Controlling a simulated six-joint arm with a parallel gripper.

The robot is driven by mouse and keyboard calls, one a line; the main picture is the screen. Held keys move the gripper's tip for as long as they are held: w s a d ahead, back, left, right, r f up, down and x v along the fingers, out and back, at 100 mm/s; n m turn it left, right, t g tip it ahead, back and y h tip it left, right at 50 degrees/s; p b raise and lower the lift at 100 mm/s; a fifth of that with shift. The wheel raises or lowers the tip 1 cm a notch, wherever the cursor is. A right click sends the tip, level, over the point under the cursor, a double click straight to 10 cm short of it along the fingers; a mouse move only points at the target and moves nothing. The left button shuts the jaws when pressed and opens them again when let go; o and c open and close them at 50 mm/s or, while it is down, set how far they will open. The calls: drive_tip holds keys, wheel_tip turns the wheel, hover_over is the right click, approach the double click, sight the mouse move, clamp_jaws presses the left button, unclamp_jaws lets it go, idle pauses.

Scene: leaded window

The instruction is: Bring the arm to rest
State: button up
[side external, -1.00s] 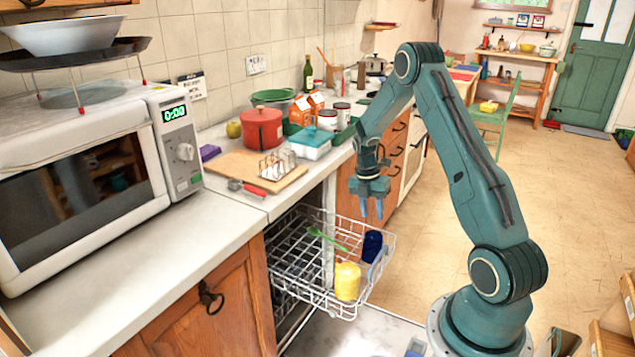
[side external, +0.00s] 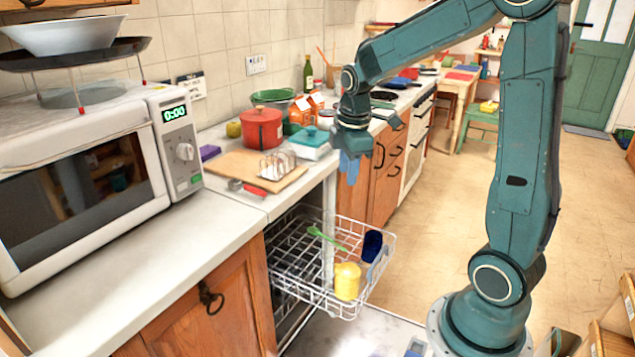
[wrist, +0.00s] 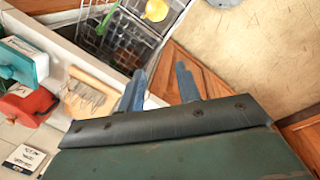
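My gripper (side external: 349,168) hangs in the air above and beyond the pulled-out dishwasher rack (side external: 278,262), near the counter's right edge. Its two blue fingers point down. In the wrist view my gripper (wrist: 160,74) shows the fingers apart with nothing between them, so it is open and empty. The rack holds a yellow mug (side external: 347,282), a dark blue cup (side external: 372,246) and a green utensil (side external: 326,239). The yellow mug also shows at the top of the wrist view (wrist: 156,10).
The counter carries a microwave (side external: 80,180), a toast rack (side external: 277,165) on a wooden board (side external: 232,166), a red pot (side external: 262,128) and a teal-lidded white dish (side external: 311,145). Wooden drawers (side external: 385,180) stand behind my gripper. The floor (side external: 440,230) to the right is clear.

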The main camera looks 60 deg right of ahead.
drive_tip(key=s+a+r+m+t, duration=0.1)
drive_tip(key=s+a+r+m, duration=0.1)
drive_tip(key=s+a, duration=0.3)
drive_tip(key=s+a+r+m+t, duration=0.2)
drive_tip(key=s+a+r+m, duration=0.1)
drive_tip(key=s+a+m, duration=0.1)
drive_tip(key=s+a+r+m+t+y, duration=0.1)
drive_tip(key=s+a+r+m, duration=0.1)
drive_tip(key=s+a, duration=0.4)
drive_tip(key=shift+s+a+r+m, duration=0.25)
drive_tip(key=shift+s+m, duration=0.1)
drive_tip(key=shift+m, duration=0.45)
